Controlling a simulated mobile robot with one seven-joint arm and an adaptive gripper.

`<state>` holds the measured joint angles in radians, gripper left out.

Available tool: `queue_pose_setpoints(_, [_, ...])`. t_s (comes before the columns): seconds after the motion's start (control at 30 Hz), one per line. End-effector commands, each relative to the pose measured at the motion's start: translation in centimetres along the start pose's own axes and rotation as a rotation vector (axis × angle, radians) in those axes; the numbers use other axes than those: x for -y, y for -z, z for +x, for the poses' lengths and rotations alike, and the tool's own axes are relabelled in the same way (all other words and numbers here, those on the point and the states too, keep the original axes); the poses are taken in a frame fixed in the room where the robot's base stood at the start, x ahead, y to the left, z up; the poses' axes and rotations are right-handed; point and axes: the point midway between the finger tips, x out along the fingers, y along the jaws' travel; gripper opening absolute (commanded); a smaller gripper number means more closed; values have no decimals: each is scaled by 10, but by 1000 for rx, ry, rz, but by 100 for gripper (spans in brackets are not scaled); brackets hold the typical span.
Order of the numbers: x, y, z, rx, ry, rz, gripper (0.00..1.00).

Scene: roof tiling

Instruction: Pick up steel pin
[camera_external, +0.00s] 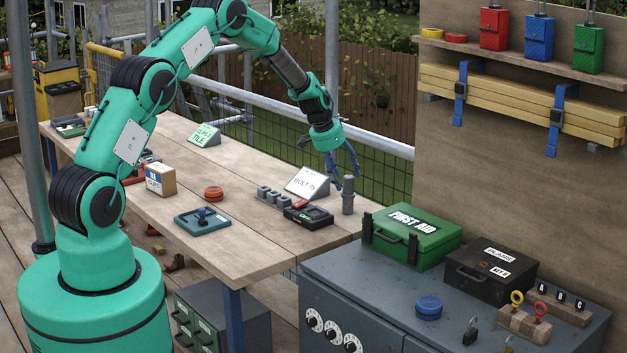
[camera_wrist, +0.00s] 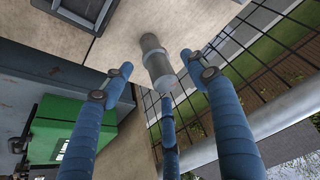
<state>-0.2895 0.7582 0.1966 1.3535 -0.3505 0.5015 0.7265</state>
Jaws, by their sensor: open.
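The steel pin (camera_external: 348,195) is a grey cylinder standing upright near the right end of the wooden workbench (camera_external: 258,243), by its back edge. My gripper (camera_external: 347,182) has blue fingers and hangs over the pin's upper part, pointing down. In the wrist view the pin (camera_wrist: 157,62) lies between the spread fingers of my gripper (camera_wrist: 150,100), with gaps visible at the sides. The fingers are open and hold nothing. Whether any finger touches the pin cannot be told.
A BOLT sign (camera_external: 307,183), a grey holder with short cylinders (camera_external: 273,197) and a dark device (camera_external: 308,215) stand left of the pin. A green first aid box (camera_external: 411,236) stands to the right on a grey cabinet (camera_external: 372,288). A rail (camera_external: 385,144) runs behind the bench.

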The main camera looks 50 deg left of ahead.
Motion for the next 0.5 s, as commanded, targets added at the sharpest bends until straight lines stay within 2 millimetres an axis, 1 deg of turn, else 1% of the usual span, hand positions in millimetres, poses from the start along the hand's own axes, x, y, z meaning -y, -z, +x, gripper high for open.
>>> queue_pose_setpoints(0.1, [0,0,3,-1,0,0,58])
queue_pose_setpoints(0.5, [0,0,5,0,0,0,58])
